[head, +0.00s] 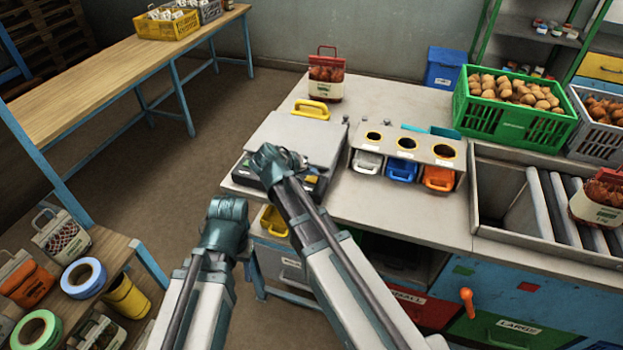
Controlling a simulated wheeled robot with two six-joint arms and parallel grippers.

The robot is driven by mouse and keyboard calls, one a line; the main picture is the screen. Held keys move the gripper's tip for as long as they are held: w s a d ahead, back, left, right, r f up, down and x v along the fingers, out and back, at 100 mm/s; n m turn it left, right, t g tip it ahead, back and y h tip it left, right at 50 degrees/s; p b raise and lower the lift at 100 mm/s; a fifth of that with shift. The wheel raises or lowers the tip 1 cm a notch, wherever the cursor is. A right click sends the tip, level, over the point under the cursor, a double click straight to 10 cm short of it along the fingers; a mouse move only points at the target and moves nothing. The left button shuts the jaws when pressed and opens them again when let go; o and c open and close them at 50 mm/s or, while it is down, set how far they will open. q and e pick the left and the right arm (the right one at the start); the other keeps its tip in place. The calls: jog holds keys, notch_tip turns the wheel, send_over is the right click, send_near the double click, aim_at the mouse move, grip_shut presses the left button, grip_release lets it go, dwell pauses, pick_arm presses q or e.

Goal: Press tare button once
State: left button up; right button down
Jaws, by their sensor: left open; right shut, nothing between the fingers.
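The scale (298,130), with a flat grey plate, stands at the left end of the workbench. Its dark front panel (316,186) shows partly, with small coloured marks; my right arm covers much of it. I cannot make out which mark is the tare button. My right gripper (268,165) is shut and empty, over the scale's front edge and panel. Its fingertips are hidden, so I cannot tell whether they touch. My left gripper (228,208) is open and empty, off the bench's front left corner, apart from the scale.
A red-topped sack (326,78) and a yellow handle (311,109) are behind the scale. A holed stand (408,145) with coloured scoops is to its right. A green crate (514,126) of potatoes and a roller section (556,207) lie further right. A shelf with sacks (62,238) is lower left.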

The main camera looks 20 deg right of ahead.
aim_at(310, 181)
jog(key=shift+f, duration=0.3)
jog(key=shift+f+b, duration=0.45)
jog(key=shift+b, duration=0.2)
dwell(0.4)
dwell(0.3)
jog(key=shift+r+p, duration=0.9)
jog(key=shift+p, duration=0.05)
notch_tip(310, 181, up, 5)
jog(key=p, duration=0.5)
dwell(0.5)
